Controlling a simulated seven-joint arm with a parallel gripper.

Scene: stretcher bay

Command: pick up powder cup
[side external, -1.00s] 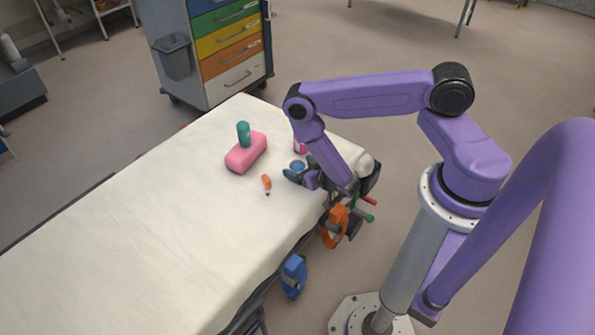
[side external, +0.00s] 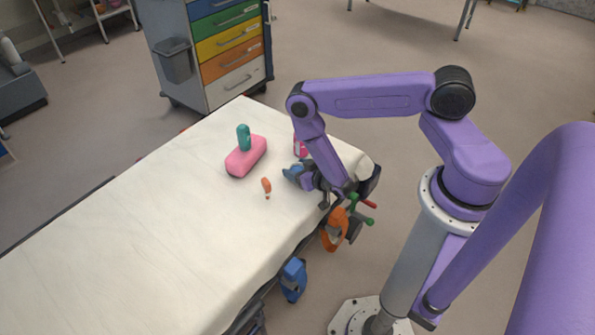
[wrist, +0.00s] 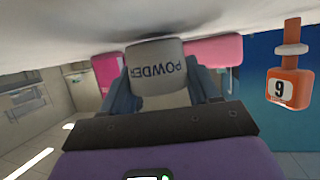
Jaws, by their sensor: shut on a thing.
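The powder cup (wrist: 156,60) is a pale grey cup with the word POWDER on its side, upside down in the wrist view. My gripper (wrist: 163,85) has its dark blue-grey fingers on either side of the cup, shut on it. In the side view my gripper (side external: 298,174) is low over the near right end of the bed, and the cup is largely hidden there by the fingers. The cup is close to the white sheet; I cannot tell whether it touches it.
A magenta thing (side external: 299,148) stands just behind my gripper. The sheet (side external: 130,235) is clear toward the lower left.

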